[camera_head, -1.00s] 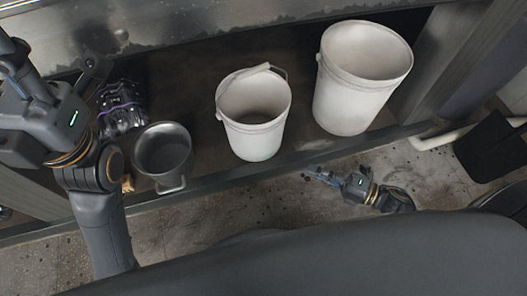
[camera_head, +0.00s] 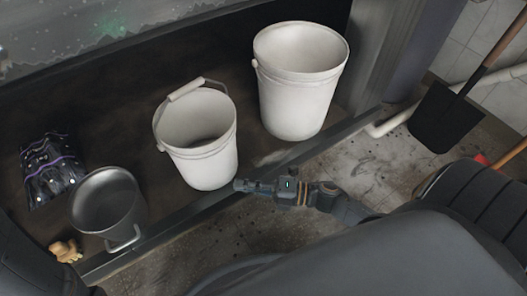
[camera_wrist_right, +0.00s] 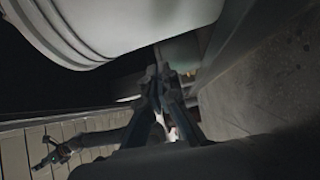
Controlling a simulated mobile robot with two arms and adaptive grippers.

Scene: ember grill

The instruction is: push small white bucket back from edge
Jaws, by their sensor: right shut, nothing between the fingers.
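The small white bucket (camera_head: 198,150) stands upright on the dark shelf, near its front edge, with its handle folded toward the back. My right gripper (camera_head: 240,185) is shut and empty. Its tips are at the lower right side of the small bucket, by the shelf's front edge; I cannot tell whether they touch it. In the right wrist view my shut fingers (camera_wrist_right: 155,78) point ahead beneath a white bucket (camera_wrist_right: 130,25) that fills the top; which bucket it is I cannot tell.
A larger white bucket (camera_head: 300,90) stands behind and right of the small one. A metal pot (camera_head: 105,203) is at the left, with a dark purple-striped bag (camera_head: 48,170) behind it. A black shovel (camera_head: 445,118) is at the right. The shelf behind the small bucket is clear.

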